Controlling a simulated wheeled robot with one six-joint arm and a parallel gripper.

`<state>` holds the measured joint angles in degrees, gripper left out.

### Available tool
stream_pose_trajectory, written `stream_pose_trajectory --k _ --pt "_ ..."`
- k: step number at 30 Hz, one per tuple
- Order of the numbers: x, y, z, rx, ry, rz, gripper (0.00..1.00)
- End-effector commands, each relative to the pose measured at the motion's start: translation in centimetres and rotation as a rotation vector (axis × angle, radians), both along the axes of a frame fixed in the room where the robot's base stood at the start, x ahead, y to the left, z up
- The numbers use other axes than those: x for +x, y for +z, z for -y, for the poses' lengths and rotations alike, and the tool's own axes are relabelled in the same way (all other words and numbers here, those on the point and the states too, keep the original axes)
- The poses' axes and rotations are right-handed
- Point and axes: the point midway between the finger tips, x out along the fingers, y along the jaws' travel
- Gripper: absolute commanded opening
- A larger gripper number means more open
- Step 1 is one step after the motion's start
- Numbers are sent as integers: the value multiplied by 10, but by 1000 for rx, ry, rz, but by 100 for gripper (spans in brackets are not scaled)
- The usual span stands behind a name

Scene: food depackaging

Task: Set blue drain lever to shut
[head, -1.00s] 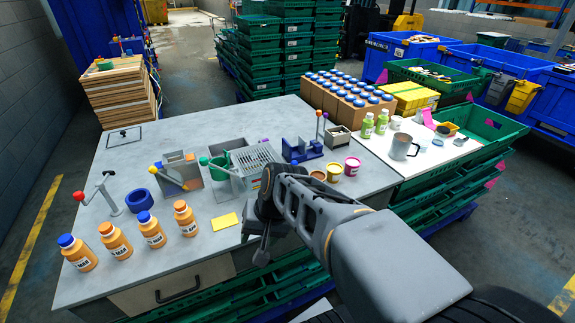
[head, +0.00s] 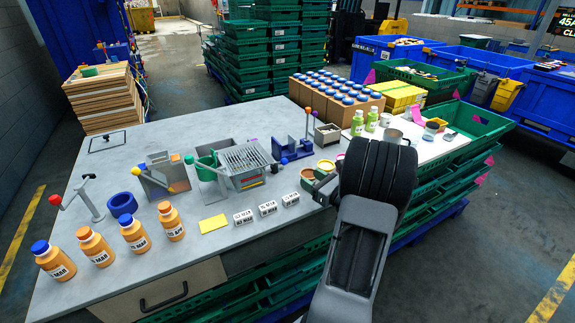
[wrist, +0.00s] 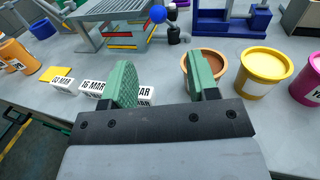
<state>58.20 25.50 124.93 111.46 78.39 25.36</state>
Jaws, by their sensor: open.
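A small blue ball knob (wrist: 157,14), which looks like the drain lever's end, shows at the top of the wrist view beside a dark valve body (wrist: 173,34). It stands just right of the grey slotted drain rack (wrist: 110,10); the rack also shows in the head view (head: 245,158). How far the lever is turned is hard to tell. My gripper (wrist: 162,80) is open and empty, its two green fingers apart, nearer the camera than the knob and not touching it. In the head view my arm's end hides much of the gripper.
White date blocks (head: 268,208) and a yellow card (head: 213,224) lie left. A blue fixture (head: 291,149) stands behind. Orange bottles (head: 134,236) line the left front.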

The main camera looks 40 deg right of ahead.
Motion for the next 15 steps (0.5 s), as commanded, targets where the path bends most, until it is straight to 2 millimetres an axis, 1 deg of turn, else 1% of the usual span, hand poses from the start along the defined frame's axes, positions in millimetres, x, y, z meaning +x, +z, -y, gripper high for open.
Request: stream_pose_trajectory --k 1,3,9,15 --pt "10 2 -3 -1 6 1 54" --pt "24 2 -5 -2 8 -1 54" --pt "63 2 -11 -3 7 -1 54" --pt "92 2 -14 -4 6 -2 54"
